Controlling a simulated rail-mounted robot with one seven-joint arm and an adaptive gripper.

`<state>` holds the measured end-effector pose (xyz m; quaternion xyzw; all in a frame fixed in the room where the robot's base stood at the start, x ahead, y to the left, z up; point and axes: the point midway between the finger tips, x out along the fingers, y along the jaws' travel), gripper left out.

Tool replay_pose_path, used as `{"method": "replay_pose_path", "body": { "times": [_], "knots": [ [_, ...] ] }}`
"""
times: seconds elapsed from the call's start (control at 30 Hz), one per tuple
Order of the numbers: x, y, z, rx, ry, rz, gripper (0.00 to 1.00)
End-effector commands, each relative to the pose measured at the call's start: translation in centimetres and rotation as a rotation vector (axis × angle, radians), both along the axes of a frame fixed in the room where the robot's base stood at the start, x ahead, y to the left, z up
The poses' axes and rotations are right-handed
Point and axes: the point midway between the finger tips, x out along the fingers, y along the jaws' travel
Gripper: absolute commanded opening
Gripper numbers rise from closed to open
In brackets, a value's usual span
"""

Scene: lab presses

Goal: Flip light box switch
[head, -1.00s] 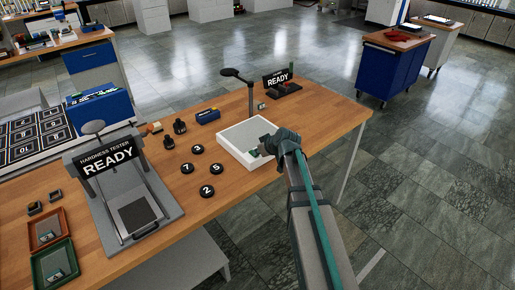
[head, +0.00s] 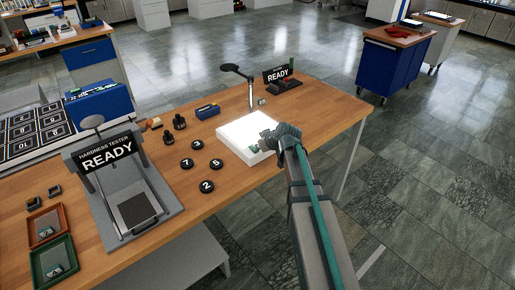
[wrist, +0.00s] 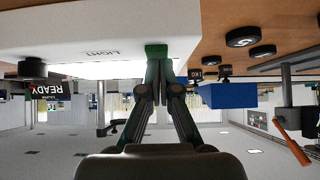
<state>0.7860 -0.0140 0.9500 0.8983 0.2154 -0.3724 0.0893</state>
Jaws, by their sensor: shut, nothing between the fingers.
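The light box (head: 234,138) is a white, low box on the wooden bench, and its top panel glows bright white. In the upside-down wrist view its white side with the word LIGHT (wrist: 70,30) fills the upper left. A green switch (wrist: 156,50) sits at the edge of that side. My gripper (wrist: 163,75) is shut and empty, its fingertips at the green switch; I cannot tell whether they touch it. In the head view my gripper (head: 268,139) is over the box's right front corner, and hides part of it.
A magnifier on a stand (head: 238,72) and a small READY display (head: 278,73) stand behind the box. Black numbered discs (head: 206,186) lie to its left. A blue box (head: 207,111) and the hardness tester (head: 108,165) are farther left. The floor right of the bench is clear.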

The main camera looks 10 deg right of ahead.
Motion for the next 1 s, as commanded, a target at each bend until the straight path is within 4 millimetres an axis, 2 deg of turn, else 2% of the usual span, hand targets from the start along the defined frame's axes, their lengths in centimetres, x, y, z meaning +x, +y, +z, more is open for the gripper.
{"method": "replay_pose_path", "body": {
  "times": [0.2, 0.67, 0.77, 0.97, 1.0],
  "knots": [
    [0.0, 0.0, 0.9, 0.000, 0.000, 0.000, 0.00],
    [-0.1, 0.0, 1.4, 0.000, 0.000, 0.000, 0.00],
    [-0.2, 0.0, 2.3, -0.001, 0.000, 0.001, 0.00],
    [-0.7, -0.1, 5.7, -0.001, -0.002, 0.002, 0.00],
    [-1.6, -0.5, 5.4, -0.001, -0.002, 0.001, 0.00]
  ]
}}
